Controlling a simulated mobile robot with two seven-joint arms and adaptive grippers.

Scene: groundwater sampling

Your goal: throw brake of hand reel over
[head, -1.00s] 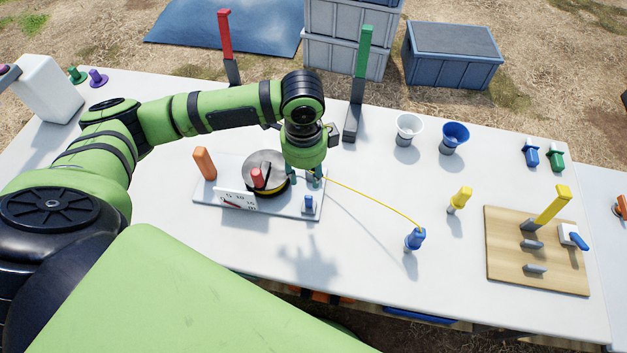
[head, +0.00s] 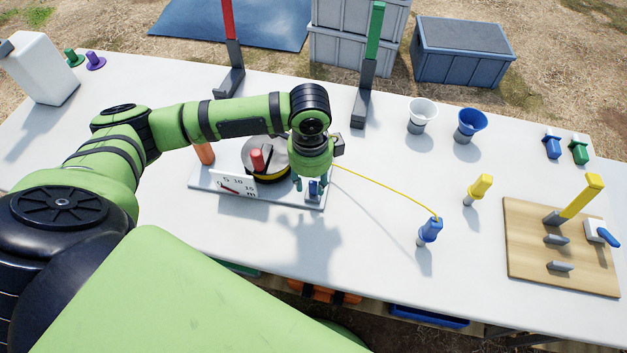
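The hand reel stands on a pale base plate (head: 205,181), with a grey drum (head: 262,150), a red crank knob (head: 257,160), an orange post (head: 205,154) and a white scale card (head: 232,184). A small blue lever (head: 314,188), apparently the brake, is at the plate's right end. My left gripper (head: 311,185) points down over that end, its fingers apart on either side of the lever. I cannot tell whether they touch it. The gripper hides part of the drum and plate. My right gripper is out of view.
A yellow tape (head: 385,183) runs from the reel to a blue-topped piece (head: 429,231). Red (head: 229,20) and green (head: 375,32) posts stand behind the arm. White (head: 422,113) and blue (head: 470,124) cups and a wooden board (head: 528,258) are right. The table front is clear.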

